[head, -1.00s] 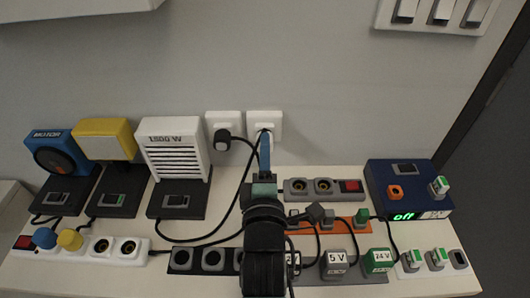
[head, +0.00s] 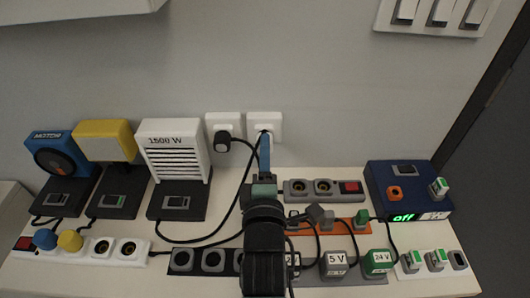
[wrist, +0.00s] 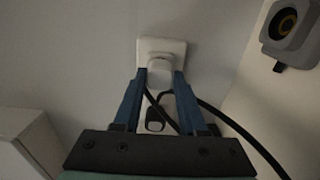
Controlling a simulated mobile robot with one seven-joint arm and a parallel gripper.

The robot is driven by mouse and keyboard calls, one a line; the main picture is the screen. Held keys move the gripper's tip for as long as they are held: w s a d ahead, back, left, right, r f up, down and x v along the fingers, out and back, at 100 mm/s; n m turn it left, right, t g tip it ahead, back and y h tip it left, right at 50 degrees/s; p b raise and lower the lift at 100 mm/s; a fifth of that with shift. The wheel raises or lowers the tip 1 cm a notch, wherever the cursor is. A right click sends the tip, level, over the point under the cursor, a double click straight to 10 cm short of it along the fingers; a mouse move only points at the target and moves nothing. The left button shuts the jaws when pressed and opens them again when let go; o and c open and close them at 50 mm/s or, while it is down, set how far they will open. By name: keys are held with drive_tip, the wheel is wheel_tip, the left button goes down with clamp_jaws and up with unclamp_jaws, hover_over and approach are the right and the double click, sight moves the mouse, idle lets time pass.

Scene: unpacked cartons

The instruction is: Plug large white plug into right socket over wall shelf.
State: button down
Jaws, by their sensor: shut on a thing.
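The right wall socket (head: 277,119) is a white square plate on the wall above the shelf. In the wrist view, the same white plate (wrist: 146,45) is straight ahead of the fingers. My gripper (wrist: 160,76) is shut on the large white plug (wrist: 160,70), with one blue finger on each side. The plug is against the socket plate, but its pins are hidden, so I cannot tell how deep it sits. In the head view my gripper (head: 264,140) largely hides the plug. The left socket (head: 214,120) holds a black plug (head: 223,136).
A white 1500 W heater (head: 172,145), yellow lamp (head: 103,135) and blue motor (head: 55,155) stand at left. A blue box (head: 400,180) is at right. Power strips and small plugs crowd the front of the shelf (head: 340,176). Black cables hang beside my gripper.

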drive_tip(key=shift+w, duration=0.2)
drive_tip(key=shift+c, duration=1.9)
unclamp_jaws()
drive_tip(key=shift+s, duration=0.15)
drive_tip(key=s, duration=1.2)
drive_tip(key=shift+s, duration=0.4)
drive_tip(key=shift+w+r, duration=0.1)
